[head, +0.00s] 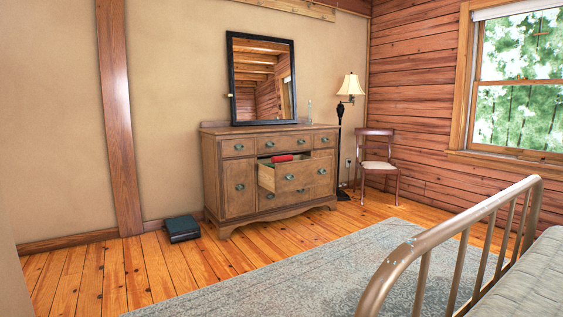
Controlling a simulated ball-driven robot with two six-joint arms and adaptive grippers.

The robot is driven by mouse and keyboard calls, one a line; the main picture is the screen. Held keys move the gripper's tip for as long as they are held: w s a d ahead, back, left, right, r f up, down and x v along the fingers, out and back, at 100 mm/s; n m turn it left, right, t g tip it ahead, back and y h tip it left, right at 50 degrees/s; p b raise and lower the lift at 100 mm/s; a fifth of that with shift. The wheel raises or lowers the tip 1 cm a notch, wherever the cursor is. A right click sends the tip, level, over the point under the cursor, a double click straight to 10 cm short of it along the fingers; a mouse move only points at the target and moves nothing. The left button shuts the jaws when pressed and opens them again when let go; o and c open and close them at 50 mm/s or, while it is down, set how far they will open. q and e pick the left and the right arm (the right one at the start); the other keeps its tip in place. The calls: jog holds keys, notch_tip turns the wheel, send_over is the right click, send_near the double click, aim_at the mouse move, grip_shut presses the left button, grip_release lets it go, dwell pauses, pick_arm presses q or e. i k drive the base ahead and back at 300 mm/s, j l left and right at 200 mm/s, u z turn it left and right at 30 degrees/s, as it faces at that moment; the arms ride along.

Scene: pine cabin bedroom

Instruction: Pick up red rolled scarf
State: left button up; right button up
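The red rolled scarf (282,158) lies in the open middle drawer (291,177) of the wooden dresser (238,188), across the room. Only its top part shows above the drawer's edge; the rest is hidden inside. A second, darker item seems to lie beside it in the drawer, too small to make out. Neither of my grippers is in the head view.
A metal bed frame (452,237) fills the near right. A grey-blue rug (310,279) covers the floor before the dresser. A dark box (182,229) sits on the floor left of the dresser. A chair (379,166) and lamp (350,90) stand at its right. Bare floor (140,262) lies at left.

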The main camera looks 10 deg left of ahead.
aim_at(277, 160)
jog(key=i+j+u, duration=0.7)
jog(key=i, duration=0.2)
jog(key=i+j, duration=0.1)
jog(key=i, duration=0.6)
jog(key=i+j, duration=0.1)
jog(key=i, duration=0.6)
jog(key=i+l+z, duration=0.3)
jog(key=i, duration=0.3)
jog(key=i+z, duration=0.3)
jog(key=i, duration=0.25)
jog(key=i+j+z, duration=0.15)
jog(key=i+z, duration=0.15)
jog(key=i, duration=0.3)
jog(key=i+j+z, duration=0.2)
jog(key=i+z, duration=0.15)
jog(key=i, duration=0.25)
